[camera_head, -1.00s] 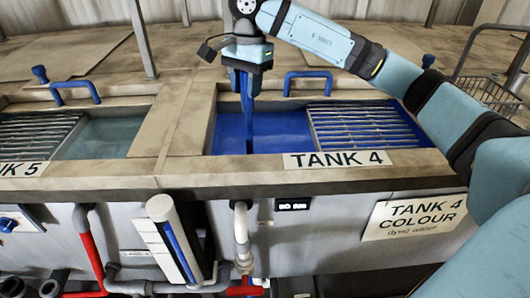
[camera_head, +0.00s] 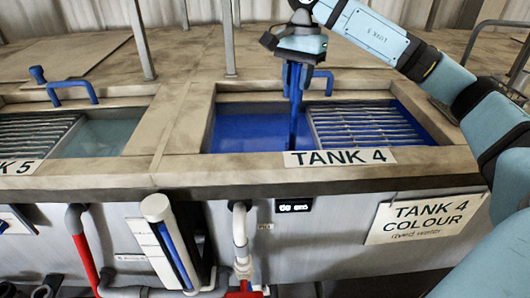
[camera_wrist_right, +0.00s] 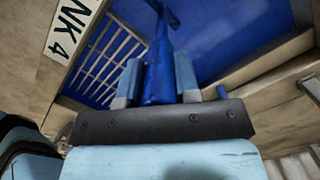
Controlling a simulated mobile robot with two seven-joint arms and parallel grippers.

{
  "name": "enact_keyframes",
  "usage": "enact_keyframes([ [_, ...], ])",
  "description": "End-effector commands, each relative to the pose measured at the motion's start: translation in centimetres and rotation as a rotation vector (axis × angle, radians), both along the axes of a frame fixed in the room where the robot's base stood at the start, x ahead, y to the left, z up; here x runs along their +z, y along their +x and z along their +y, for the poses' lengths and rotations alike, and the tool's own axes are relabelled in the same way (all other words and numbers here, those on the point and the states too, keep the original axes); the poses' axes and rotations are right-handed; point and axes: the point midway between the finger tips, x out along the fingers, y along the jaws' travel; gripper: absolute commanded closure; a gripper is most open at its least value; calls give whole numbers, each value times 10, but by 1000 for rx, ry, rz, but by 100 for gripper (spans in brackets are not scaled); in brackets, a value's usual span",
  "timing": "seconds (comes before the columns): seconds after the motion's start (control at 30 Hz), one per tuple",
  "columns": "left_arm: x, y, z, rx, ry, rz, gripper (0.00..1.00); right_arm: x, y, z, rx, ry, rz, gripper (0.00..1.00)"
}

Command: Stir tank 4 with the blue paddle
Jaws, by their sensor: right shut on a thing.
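Tank 4 (camera_head: 209,133) is an open tank of blue liquid (camera_head: 250,132), with a TANK 4 label (camera_head: 340,157) on its front rim. My right gripper (camera_head: 297,82) is above the tank, shut on the blue paddle (camera_head: 294,118). The paddle hangs nearly upright over the blue liquid, beside the left end of the slatted rack (camera_head: 365,122). I cannot tell how deep its lower end reaches. In the right wrist view the paddle (camera_wrist_right: 158,72) sits between both fingers of the gripper (camera_wrist_right: 156,85), with blue liquid beyond. My left gripper is not in view.
Tank 5 (camera_head: 148,105), with paler liquid and its own rack (camera_head: 35,130), lies to the left. A blue handle (camera_head: 72,92) stands behind it. Grey posts (camera_head: 140,40) rise at the back. Pipes (camera_head: 241,240) and a TANK 4 COLOUR sign (camera_head: 425,217) are on the front.

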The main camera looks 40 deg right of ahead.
Motion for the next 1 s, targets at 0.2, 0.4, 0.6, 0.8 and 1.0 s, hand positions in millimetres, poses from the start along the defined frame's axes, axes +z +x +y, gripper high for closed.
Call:
enact_keyframes([
  [0.2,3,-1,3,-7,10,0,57,2,27,-17,-3,2,0,100],
  [0.4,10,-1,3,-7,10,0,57,3,53,-33,-2,2,0,100],
  [0.6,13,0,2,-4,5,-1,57,1,66,-41,-1,1,0,100],
  [0.8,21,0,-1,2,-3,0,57,3,75,-27,3,1,-1,100],
  [1.0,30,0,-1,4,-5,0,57,4,90,-2,3,3,-1,100],
])
